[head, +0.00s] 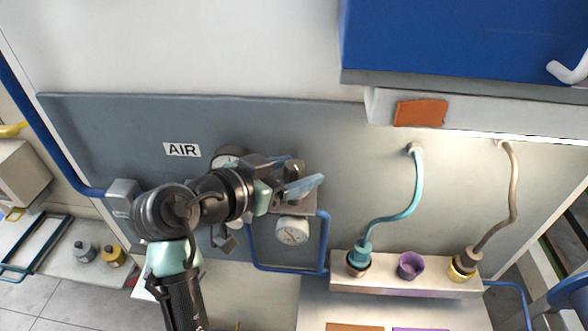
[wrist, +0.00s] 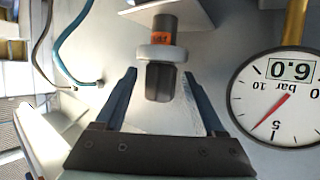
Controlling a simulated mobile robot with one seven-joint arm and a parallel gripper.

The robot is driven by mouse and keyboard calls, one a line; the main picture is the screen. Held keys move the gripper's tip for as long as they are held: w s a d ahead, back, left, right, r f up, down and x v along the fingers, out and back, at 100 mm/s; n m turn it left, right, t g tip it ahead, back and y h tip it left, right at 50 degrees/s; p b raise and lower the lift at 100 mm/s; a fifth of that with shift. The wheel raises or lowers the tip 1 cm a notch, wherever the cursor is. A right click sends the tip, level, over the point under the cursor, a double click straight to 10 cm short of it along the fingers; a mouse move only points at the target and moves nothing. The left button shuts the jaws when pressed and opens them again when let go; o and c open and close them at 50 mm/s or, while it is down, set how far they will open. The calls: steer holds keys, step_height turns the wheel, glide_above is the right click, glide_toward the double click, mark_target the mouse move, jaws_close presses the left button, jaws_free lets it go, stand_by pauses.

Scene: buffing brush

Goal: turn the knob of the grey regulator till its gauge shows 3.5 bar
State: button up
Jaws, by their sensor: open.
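The regulator's dark ribbed knob (wrist: 160,82), with a pale collar and an orange band behind it, shows in the wrist view between my fingertips. My gripper (wrist: 159,76) is open, one finger on each side with a visible gap; I cannot tell how deep the knob sits between them. The round white gauge (wrist: 262,112) is at the right, upside down in this view. Its red needle stands a little past 5 and its display reads about 6.0 bar. In the head view my gripper (head: 304,180) is at the grey panel, and my arm hides most of the gauge (head: 228,157).
An AIR label (head: 182,150) is on the grey panel (head: 90,125). To the right, a teal hose (head: 418,190) and a brown hose (head: 514,190) run down to a ledge. A blue cabinet (head: 450,40) overhangs above.

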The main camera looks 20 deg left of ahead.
steer(key=shift+s, duration=0.1)
steer(key=b+v, duration=0.4)
steer(key=v, duration=0.8)
steer(key=shift+s+a+r, duration=0.15)
steer(key=shift+s+r, duration=0.1)
steer(key=shift+s, duration=0.05)
